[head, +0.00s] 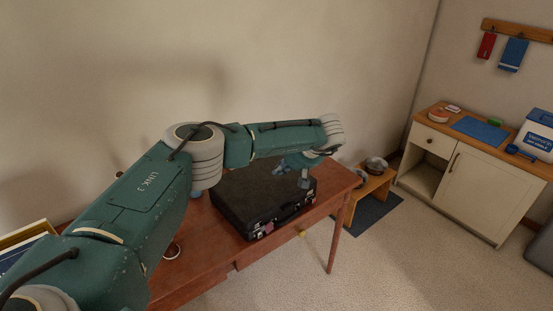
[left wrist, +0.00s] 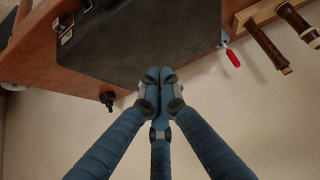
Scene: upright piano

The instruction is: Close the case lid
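The black case (head: 245,205) lies on the brown table, its latches and handle along the front side. Its lid looks down flat on the base; I see no gap in the head view. My left gripper (head: 303,181) is over the right rear part of the lid. In the left wrist view, its blue fingers (left wrist: 158,76) are drawn together at the tips with nothing visible between them, in front of the dark lid (left wrist: 150,45). I cannot tell whether they touch it. My right gripper is not in view.
In the left wrist view, a red-handled item (left wrist: 233,58) and brown wooden pieces (left wrist: 265,47) lie beside the case. A white cabinet (head: 465,180) is farther right.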

